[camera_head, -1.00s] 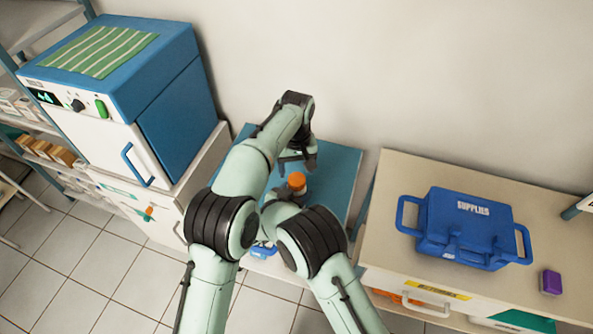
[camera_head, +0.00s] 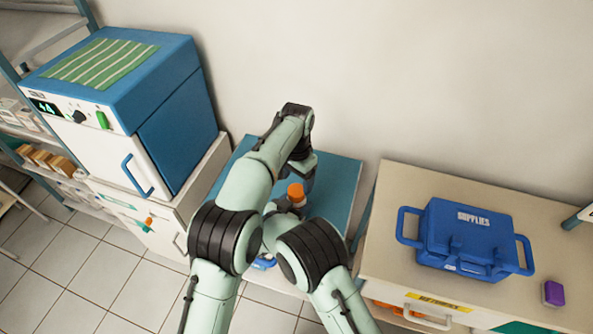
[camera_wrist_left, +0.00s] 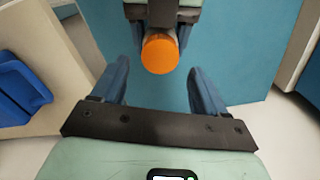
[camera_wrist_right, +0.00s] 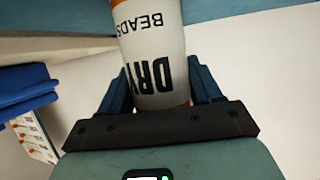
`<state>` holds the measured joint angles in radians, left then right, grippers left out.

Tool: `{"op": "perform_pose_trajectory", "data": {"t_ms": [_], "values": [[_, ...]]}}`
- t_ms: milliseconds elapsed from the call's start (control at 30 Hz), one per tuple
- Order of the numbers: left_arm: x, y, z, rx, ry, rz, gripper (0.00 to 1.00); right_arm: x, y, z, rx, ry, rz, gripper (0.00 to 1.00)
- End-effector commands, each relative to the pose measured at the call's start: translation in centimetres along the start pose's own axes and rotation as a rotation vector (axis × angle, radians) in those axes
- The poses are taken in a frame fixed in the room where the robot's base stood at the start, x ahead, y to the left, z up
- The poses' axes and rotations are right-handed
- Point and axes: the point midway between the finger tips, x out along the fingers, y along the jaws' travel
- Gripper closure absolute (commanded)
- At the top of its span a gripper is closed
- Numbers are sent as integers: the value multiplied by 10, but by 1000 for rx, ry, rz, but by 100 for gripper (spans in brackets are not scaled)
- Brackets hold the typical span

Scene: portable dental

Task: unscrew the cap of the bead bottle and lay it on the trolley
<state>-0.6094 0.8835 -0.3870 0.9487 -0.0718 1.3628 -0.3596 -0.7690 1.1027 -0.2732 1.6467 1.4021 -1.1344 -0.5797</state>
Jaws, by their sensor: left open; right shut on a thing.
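The bead bottle is white with "DRY BEADS" lettering and fills the upper middle of the right wrist view (camera_wrist_right: 155,60). Its orange cap (camera_head: 296,191) is on top, and it also shows in the left wrist view (camera_wrist_left: 160,54). My right gripper (camera_wrist_right: 158,88) is shut on the bottle body and holds it upright; in the head view my arm largely hides this grip. My left gripper (camera_wrist_left: 159,80) is open and empty. Its spread fingers point toward the cap, with no contact visible. In the head view the left gripper (camera_head: 307,178) is just behind the cap.
The blue trolley top (camera_head: 340,180) lies beneath the bottle, with bare room on its right. A beige cabinet to the right carries a blue supplies box (camera_head: 465,238) and a purple block (camera_head: 553,293). A blue-and-white oven (camera_head: 170,110) stands at left.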

Motion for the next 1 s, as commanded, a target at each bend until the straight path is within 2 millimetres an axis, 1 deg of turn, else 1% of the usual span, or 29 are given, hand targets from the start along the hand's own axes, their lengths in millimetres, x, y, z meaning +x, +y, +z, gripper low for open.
{"op": "perform_pose_trajectory", "data": {"t_ms": [33, 100, 300, 433, 667, 767, 800, 833, 867, 1000], "values": [[9, 0, 0, 0, -3, 0, 27, 0, 0, 0, 0, 1, 1, 100], [20, 0, 1, -1, -3, -1, 27, 0, 0, 0, 0, 1, 1, 100], [42, 0, 0, -2, -1, 0, 27, 0, 0, 0, 0, 1, 1, 100], [46, 0, 0, -2, 0, 0, 27, 0, 0, 0, 0, 1, 1, 100], [47, 0, 0, -3, 1, -1, 27, 0, 0, 0, 0, 1, 0, 100], [47, 0, 0, -3, 1, -1, 56, 0, 0, 0, 0, 1, 0, 100], [47, 0, 0, -3, 1, -1, 69, 0, 0, 0, 0, 1, 0, 100], [47, 0, 0, -3, 1, -1, 79, 0, 0, 0, 0, 1, 0, 100], [47, 0, 0, -3, 1, -1, 84, 0, 0, 0, 0, 1, 0, 100], [47, 0, 0, -42, 1, -1, 84, 0, 0, 0, 0, 1, 1, 100]]}}
